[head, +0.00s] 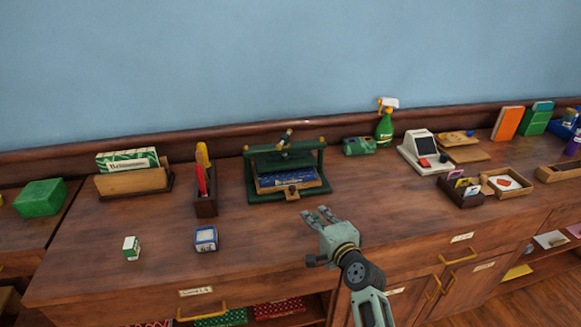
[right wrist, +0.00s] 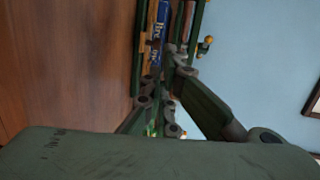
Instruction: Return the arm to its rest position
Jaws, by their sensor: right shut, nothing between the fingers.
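My right gripper (head: 318,220) hangs above the front part of the wooden counter (head: 265,245), in front of and slightly right of the green book press. Its fingers are shut with nothing held between them. In the right wrist view the fingers (right wrist: 162,88) come together at the middle, pointing toward the press. My right arm comes in from the lower right. My left arm and gripper do not show.
The green press (head: 258,193) holds a blue book (head: 287,178). A small blue-and-white box (head: 205,239) and a green-and-white box (head: 131,248) stand at the front left. The counter around my gripper is clear.

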